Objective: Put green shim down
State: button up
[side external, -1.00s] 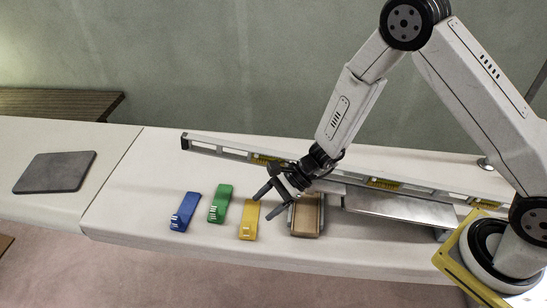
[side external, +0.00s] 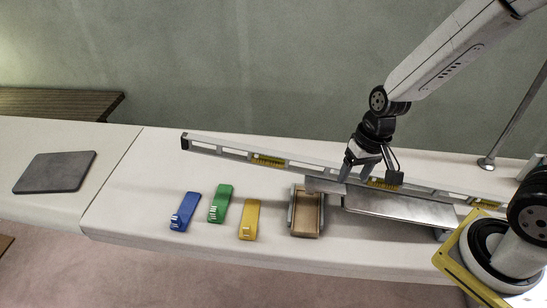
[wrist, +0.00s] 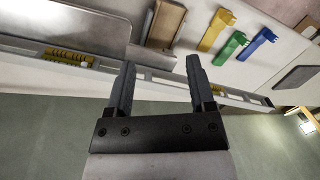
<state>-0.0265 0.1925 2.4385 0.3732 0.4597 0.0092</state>
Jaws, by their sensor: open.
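The green shim (side external: 220,203) lies flat on the pale bench, between the blue shim (side external: 185,211) on its left and the yellow shim (side external: 249,219) on its right. In the wrist view the green shim (wrist: 230,47) lies between the yellow shim (wrist: 215,30) and the blue shim (wrist: 257,44). My gripper (side external: 362,172) is open and empty, above the spirit level and metal plate, well to the right of the shims. Its two spread fingers (wrist: 158,75) show in the wrist view with nothing between them.
A long spirit level (side external: 225,152) runs along the back of the bench. A wooden tray (side external: 306,224) and a metal plate (side external: 400,206) stand right of the shims. A dark grey pad (side external: 54,172) lies far left. The bench left of the blue shim is clear.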

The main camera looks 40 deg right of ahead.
jog(key=d+r+n+t+h, duration=0.1)
jog(key=s+d+r+n, duration=0.1)
jog(key=d+n, duration=0.1)
jog(key=shift+s+d+r+n+t+h, duration=0.1)
jog(key=shift+d+r+n+t+h, duration=0.2)
jog(key=shift+r+t+h, duration=0.1)
jog(key=shift+o, duration=0.4)
jog(key=shift+w+v, duration=0.55)
jog(key=shift+v, duration=1.95)
jog(key=w+a+r+n+y, duration=0.1)
jog(key=w+a+n, duration=0.1)
jog(key=w+a, duration=0.45)
jog(key=w+a+r+n, duration=0.1)
jog(key=w+a+n, duration=0.25)
jog(key=w, duration=0.65)
jog(key=w+a+f+n+y, duration=0.1)
jog(key=w+a+n, duration=0.1)
jog(key=w+a, duration=0.4)
jog(key=w+a+f+n+y, duration=0.15)
jog(key=w+a, duration=0.25)
jog(key=a, duration=0.4)
notch_tip(320, 180, down, 24)
jog(key=shift+t, duration=0.3)
